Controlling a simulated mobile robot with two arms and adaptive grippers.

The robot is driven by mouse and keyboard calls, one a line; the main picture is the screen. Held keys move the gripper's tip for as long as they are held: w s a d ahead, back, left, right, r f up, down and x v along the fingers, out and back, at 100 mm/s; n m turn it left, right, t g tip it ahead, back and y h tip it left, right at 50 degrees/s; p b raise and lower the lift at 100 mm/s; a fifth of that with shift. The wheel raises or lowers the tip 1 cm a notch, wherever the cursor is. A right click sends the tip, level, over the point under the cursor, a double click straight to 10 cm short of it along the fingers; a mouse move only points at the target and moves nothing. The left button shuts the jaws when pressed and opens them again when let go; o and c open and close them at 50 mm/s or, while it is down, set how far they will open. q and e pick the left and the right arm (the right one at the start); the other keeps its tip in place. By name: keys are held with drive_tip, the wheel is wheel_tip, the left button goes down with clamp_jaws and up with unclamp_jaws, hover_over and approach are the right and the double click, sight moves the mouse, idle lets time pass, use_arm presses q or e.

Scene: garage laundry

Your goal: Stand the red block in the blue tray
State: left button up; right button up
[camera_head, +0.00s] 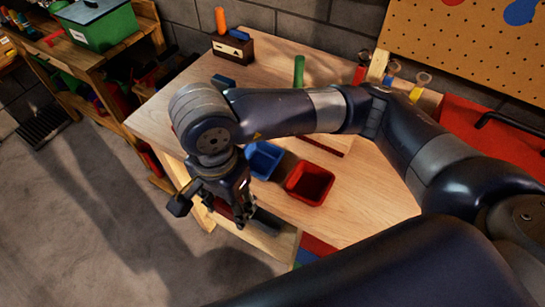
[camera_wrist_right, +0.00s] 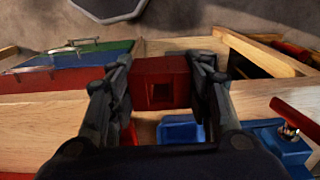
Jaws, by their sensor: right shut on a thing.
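The red block (camera_wrist_right: 160,83) is between the two fingers of my right gripper (camera_wrist_right: 160,90) in the right wrist view, with a dark square recess on the face toward the camera. The fingers are shut on it. In the head view my right gripper (camera_head: 240,205) hangs at the bench's front edge, nearer than the blue tray (camera_head: 265,159), and the block is mostly hidden. The blue tray stands on the bench, partly behind my arm, and it also shows in the right wrist view (camera_wrist_right: 181,131), below the block. My left gripper is not in view.
A red bin (camera_head: 310,183) stands right beside the blue tray. A green cylinder (camera_head: 299,72) and a wooden holder (camera_head: 232,48) with an orange handle stand at the back of the wooden bench (camera_head: 375,205). The bench right of the red bin is clear.

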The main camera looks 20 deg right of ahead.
drive_tip(key=p, duration=0.5)
hover_over(260, 167)
drive_tip(key=a, duration=0.1)
drive_tip(key=shift+s+a+f, duration=0.1)
drive_tip(key=shift+s+f, duration=0.35)
drive_tip(key=shift+f, duration=0.05)
drive_tip(key=shift+w+d+f, duration=0.1)
drive_tip(key=shift+w+d, duration=0.25)
drive_tip(key=shift+w, duration=0.1)
drive_tip(key=f+p, duration=0.2)
drive_tip(key=f, duration=0.1)
drive_tip(key=shift+w+d, duration=0.15)
drive_tip(key=shift+d, duration=0.15)
drive_tip(key=shift+s+f, duration=0.35)
drive_tip(key=shift+s, duration=0.05)
drive_tip(key=shift+s+f+b, duration=0.15)
drive_tip(key=shift+f+b, duration=0.6)
drive_tip(key=shift+b, duration=0.4)
drive_tip(key=o, duration=0.9)
drive_tip(key=shift+a, duration=0.1)
drive_tip(key=shift+o, duration=0.8)
drive_tip(key=shift+w+a+f, duration=0.15)
drive_tip(key=shift+w, duration=0.2)
drive_tip(key=shift+o, duration=0.6)
drive_tip(key=shift+w+f, duration=0.1)
drive_tip(key=shift+w, duration=0.15)
drive_tip(key=shift+s+r, duration=0.15)
drive_tip(key=shift+r, duration=0.05)
drive_tip(key=shift+c, duration=0.5)
